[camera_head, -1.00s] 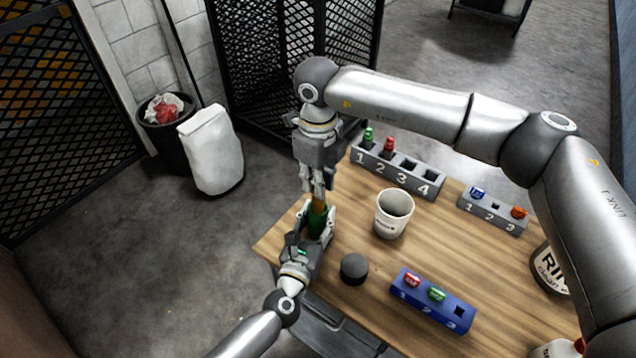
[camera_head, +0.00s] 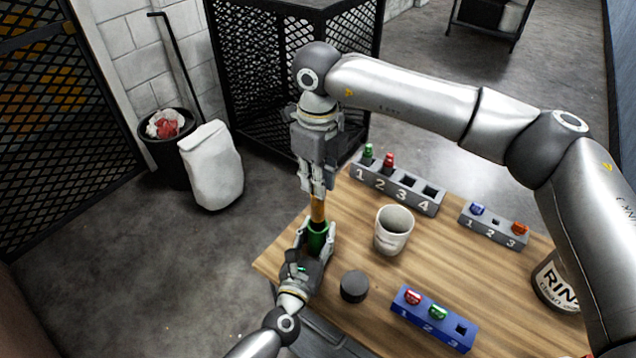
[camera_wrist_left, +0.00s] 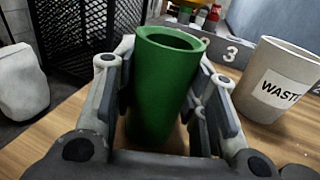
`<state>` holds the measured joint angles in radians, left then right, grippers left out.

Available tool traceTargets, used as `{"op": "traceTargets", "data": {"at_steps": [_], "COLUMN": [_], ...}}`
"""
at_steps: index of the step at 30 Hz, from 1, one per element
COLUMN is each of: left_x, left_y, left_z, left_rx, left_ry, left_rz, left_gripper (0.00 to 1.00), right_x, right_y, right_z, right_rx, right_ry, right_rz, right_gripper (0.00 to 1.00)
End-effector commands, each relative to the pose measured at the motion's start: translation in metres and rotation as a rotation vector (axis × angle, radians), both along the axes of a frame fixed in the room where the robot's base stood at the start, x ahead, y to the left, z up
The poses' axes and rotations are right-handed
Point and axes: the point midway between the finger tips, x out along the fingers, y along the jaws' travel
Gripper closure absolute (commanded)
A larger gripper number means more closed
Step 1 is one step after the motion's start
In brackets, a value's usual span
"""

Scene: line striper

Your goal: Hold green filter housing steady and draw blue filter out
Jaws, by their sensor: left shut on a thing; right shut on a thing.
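The green filter housing (camera_head: 317,236) is upright at the table's left side. My left gripper (camera_head: 315,244) is shut on it from both sides. In the left wrist view the housing (camera_wrist_left: 163,95) stands between the fingers, and its open mouth is dark with nothing seen in it. My right gripper (camera_head: 316,190) is above the housing, shut on the upper end of the filter (camera_head: 317,209). The filter's visible body is tan, hanging upright over the mouth; no blue shows, as its top is hidden by the fingers.
A white waste cup (camera_head: 393,230) stands right of the housing, with a dark round cap (camera_head: 354,286) in front. A blue numbered rack (camera_head: 433,317) and two grey racks (camera_head: 397,188) (camera_head: 493,226) hold small coloured parts. A rinse container (camera_head: 556,281) is at right.

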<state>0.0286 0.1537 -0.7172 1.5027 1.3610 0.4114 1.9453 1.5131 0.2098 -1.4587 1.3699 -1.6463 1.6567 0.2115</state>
Motion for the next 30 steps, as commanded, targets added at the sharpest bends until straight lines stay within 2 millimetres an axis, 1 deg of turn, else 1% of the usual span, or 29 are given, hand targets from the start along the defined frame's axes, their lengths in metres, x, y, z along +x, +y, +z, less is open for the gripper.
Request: {"op": "traceTargets", "data": {"at_steps": [6,14,15,20,30], "left_x": [-0.0001,-0.0001,-0.0001,-0.0001,-0.0012], "left_y": [0.0003,0.0003,0.0003,0.0003,0.0005], "left_z": [-0.0006,-0.0006,-0.0006,-0.0005,-0.0004], "left_rx": [0.001,0.001,0.001,0.001,0.000], "left_ry": [0.001,0.001,0.001,0.001,0.001], "left_rz": [0.000,0.000,0.000,0.000,0.000], "left_gripper": [0.96,0.96,0.57,0.36,0.35], "right_x": [-0.0001,-0.0002,-0.0002,-0.0002,-0.0001], "right_y": [0.0001,0.0000,0.0000,0.0000,0.0000], "right_z": [0.0084,0.0092,0.0092,0.0092,0.0091], "right_rx": [0.000,0.000,0.000,0.000,0.000], "right_ry": [0.000,0.000,0.000,0.000,0.000], "right_rz": [0.000,0.000,0.000,0.000,0.000], "right_gripper": [1.00,1.00,1.00,1.00,1.00]}}
